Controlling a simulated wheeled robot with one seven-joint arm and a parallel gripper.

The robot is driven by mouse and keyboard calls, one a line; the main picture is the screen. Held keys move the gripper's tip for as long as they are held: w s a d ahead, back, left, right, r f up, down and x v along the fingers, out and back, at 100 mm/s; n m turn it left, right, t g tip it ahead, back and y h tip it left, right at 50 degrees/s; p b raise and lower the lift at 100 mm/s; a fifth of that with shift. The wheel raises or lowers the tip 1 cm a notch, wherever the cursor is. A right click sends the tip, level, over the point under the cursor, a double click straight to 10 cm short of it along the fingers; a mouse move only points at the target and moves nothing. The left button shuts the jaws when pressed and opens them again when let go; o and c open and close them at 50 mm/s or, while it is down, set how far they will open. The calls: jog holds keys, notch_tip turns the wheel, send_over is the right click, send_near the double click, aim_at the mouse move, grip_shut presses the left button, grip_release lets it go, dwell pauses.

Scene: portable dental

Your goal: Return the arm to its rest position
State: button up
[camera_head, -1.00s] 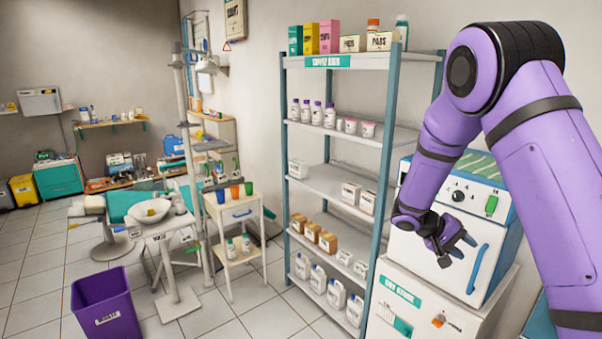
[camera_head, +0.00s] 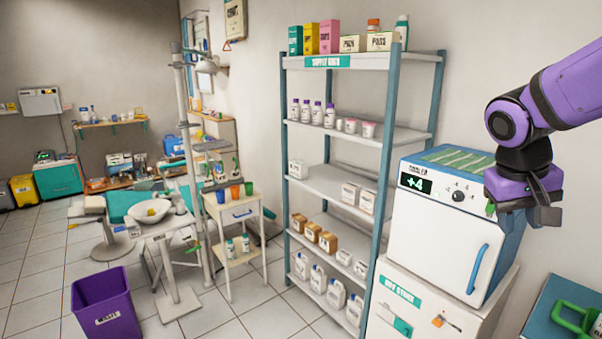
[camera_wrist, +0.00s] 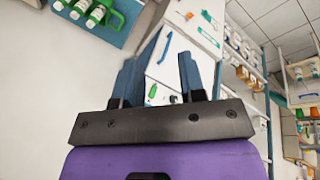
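My purple arm (camera_head: 575,85) reaches in from the right edge in the head view. My gripper (camera_head: 543,214) hangs from it with its dark fingers downward, in front of the right side of the white sterilizer-like cabinet (camera_head: 440,235). In the wrist view the two fingers of my gripper (camera_wrist: 160,72) stand apart with nothing held between them. The white cabinet (camera_wrist: 172,65) shows through the gap in the background.
The supply rack (camera_head: 390,140) stands left of the cabinet. A blue surface with a green-handled carrier (camera_head: 573,325) is at the lower right; the carrier also shows in the wrist view with several bottles (camera_wrist: 95,15). A purple bin (camera_head: 105,310) stands on the floor at left.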

jog(key=s+a+r+n+t+y, duration=0.1)
jog(key=s+a+r+t, duration=0.1)
jog(key=s, duration=0.4)
jog(key=s+a+r+n+t+y, duration=0.1)
jog(key=s+a+r+t+y, duration=0.1)
jog(key=s, duration=0.5)
jog(key=shift+s+a+y, duration=0.15)
jog(key=shift+a+y, duration=0.15)
jog(key=shift+a, duration=0.5)
jog(key=shift+o, duration=0.2)
jog(key=shift+r, duration=0.1)
